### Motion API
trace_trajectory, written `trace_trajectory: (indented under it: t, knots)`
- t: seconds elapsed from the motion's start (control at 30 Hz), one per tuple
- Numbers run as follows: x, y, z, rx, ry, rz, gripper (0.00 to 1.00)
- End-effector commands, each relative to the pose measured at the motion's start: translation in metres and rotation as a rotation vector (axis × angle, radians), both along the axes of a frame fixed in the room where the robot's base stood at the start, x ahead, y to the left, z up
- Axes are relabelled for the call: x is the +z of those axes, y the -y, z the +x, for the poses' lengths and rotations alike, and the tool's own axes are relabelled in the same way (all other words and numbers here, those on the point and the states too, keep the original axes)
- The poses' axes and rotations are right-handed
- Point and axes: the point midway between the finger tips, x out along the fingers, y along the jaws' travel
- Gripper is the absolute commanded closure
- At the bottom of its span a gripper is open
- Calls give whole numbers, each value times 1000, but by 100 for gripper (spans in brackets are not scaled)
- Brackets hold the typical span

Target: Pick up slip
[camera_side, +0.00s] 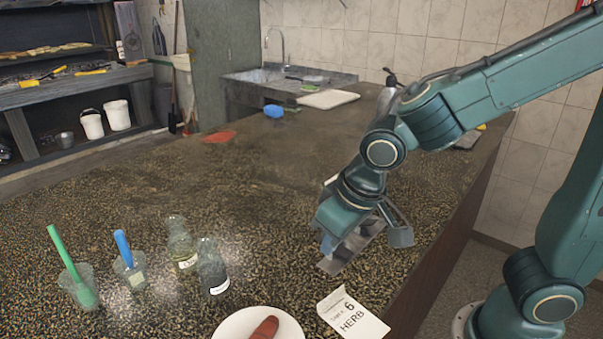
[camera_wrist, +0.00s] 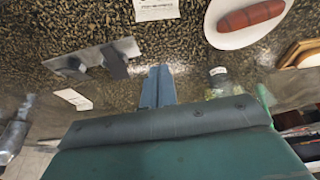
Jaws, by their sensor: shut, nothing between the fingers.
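The white slip (camera_side: 352,314) lies flat on the speckled counter at the front, with "6 HERB" printed on it. It also shows at the top edge of the wrist view (camera_wrist: 157,9), partly cut off, beside the plate. My gripper (camera_side: 327,243) points down, behind the slip in the side view and apart from it. In the wrist view its bluish fingers (camera_wrist: 157,88) are together with nothing between them. A second small white card (camera_wrist: 75,98) lies left of the fingers; whether it is another slip is unclear.
A white plate (camera_side: 232,327) with a sausage (camera_side: 264,328) is left of the slip. Two labelled bottles (camera_side: 181,243) (camera_side: 213,266) and cups with green (camera_side: 78,288) and blue-handled (camera_side: 130,268) brushes stand farther left. A grey metal piece (camera_wrist: 92,58) lies near my gripper. The counter's middle is clear.

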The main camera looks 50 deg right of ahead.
Motion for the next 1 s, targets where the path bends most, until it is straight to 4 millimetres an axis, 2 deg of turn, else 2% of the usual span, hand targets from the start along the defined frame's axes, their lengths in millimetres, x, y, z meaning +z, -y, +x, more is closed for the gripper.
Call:
trace_trajectory:
  t: [0.23,0.43,0.8,1.0]
  knots:
    - [-3,4,6,-87,-61,34,100]
    - [-6,16,18,-273,-191,103,100]
    - [-5,62,41,-657,-468,209,100]
    - [-3,80,45,-755,-540,223,100]
